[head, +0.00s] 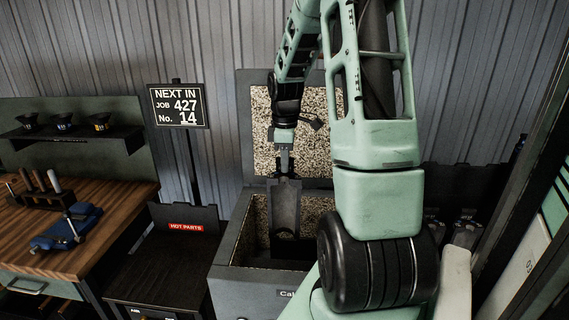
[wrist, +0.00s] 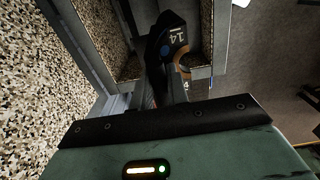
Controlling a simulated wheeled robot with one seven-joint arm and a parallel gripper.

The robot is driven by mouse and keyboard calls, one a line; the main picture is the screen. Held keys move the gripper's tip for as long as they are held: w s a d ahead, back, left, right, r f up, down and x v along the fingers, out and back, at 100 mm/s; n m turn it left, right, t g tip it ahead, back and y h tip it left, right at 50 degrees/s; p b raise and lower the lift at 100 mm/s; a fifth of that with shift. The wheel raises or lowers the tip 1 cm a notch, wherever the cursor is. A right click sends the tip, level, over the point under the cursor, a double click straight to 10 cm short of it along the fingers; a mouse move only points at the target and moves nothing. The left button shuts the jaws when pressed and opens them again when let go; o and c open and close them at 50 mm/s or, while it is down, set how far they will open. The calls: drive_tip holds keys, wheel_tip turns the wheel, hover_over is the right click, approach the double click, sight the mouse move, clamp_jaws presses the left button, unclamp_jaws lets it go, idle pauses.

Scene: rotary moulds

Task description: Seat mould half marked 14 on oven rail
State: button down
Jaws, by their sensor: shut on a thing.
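My gripper (head: 284,172) points down over the open oven (head: 231,250) and is shut on the top of a dark grey mould half (head: 285,205). The mould half hangs roughly upright, its lower part inside the oven mouth. In the wrist view the mould half (wrist: 167,38) is between my fingers (wrist: 166,92), and a white 14 and a blue dot show on it. An orange-brown curved part shows beside it. I cannot tell the oven rail apart for sure, nor whether the mould half touches anything; its lower end is partly hidden.
The oven's speckled lid (head: 262,128) stands open behind my gripper. A sign (head: 178,106) reads NEXT IN, JOB 427, No. 14. A dark stand labelled HOT PARTS (head: 187,227) is left of the oven. A wooden bench (head: 110,203) with a blue vise (head: 66,229) is farther left.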

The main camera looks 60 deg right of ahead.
drive_tip(key=w+d+p, duration=0.4)
drive_tip(key=w+d, duration=0.1)
drive_tip(key=d, duration=0.5)
drive_tip(key=shift+r, duration=0.2)
idle(0.6)
drive_tip(key=shift+w, duration=0.15)
drive_tip(key=shift+f, duration=0.2)
wheel_tip(320, 180, down, 26)
drive_tip(key=b, duration=1.4)
idle(1.9)
drive_tip(key=shift+f, duration=0.1)
drive_tip(key=shift+d, duration=0.2)
idle(0.6)
drive_tip(key=shift+f, duration=0.15)
idle(0.4)
